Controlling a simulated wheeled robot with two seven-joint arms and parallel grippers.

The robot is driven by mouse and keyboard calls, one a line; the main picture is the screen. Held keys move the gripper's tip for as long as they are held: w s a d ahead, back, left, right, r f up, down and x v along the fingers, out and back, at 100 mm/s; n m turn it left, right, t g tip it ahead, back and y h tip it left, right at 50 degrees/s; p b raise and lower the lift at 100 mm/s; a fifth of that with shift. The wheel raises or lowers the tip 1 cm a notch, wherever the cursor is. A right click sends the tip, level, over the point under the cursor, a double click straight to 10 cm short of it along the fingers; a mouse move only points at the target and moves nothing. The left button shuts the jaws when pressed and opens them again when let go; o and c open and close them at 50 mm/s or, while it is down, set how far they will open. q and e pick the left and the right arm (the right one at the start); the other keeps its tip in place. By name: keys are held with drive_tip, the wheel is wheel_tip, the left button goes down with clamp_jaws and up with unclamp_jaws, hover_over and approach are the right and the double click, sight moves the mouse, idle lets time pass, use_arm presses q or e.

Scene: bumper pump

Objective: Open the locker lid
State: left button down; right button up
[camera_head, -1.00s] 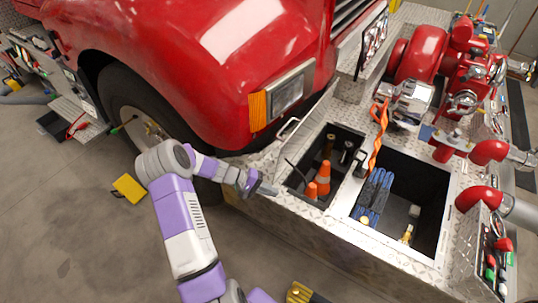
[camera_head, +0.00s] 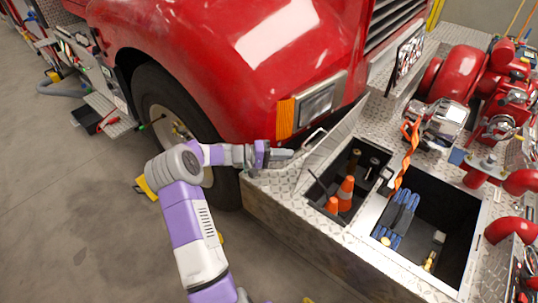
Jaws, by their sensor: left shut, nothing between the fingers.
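The locker lid (camera_head: 336,137) is a diamond-plate panel standing raised and tilted at the back-left edge of the locker, next to the red truck body. Its bar handle (camera_head: 314,138) shows on its left side. The locker compartment (camera_head: 318,192) below is uncovered, with orange cones (camera_head: 345,192) inside. My left gripper (camera_head: 291,154) is shut and empty, just left of the lid and slightly below the handle, above the bumper deck. Whether it touches the lid is unclear. My right gripper is out of view.
A second open compartment (camera_head: 455,215) holds blue rolled items (camera_head: 399,213), with an orange strap (camera_head: 406,157) over its divider. Red pump pipes (camera_head: 455,85) stand at the right. The red fender (camera_head: 230,60) rises behind my left arm.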

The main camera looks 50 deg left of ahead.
use_arm(q)
drive_tip(key=shift+w+d+f, duration=0.1)
drive_tip(key=shift+d+f, duration=0.05)
drive_tip(key=shift+d, duration=0.75)
drive_tip(key=shift+d+f, duration=0.1)
drive_tip(key=shift+d, duration=0.8)
drive_tip(key=d+b, duration=0.1)
drive_tip(key=d, duration=0.1)
drive_tip(key=d+m+g+y+b, duration=0.1)
drive_tip(key=d, duration=0.1)
drive_tip(key=d+m+b, duration=0.1)
drive_tip(key=shift+w+d+f+y, duration=0.3)
drive_tip(key=shift+d+f+y, duration=0.05)
drive_tip(key=shift+d+y, duration=0.05)
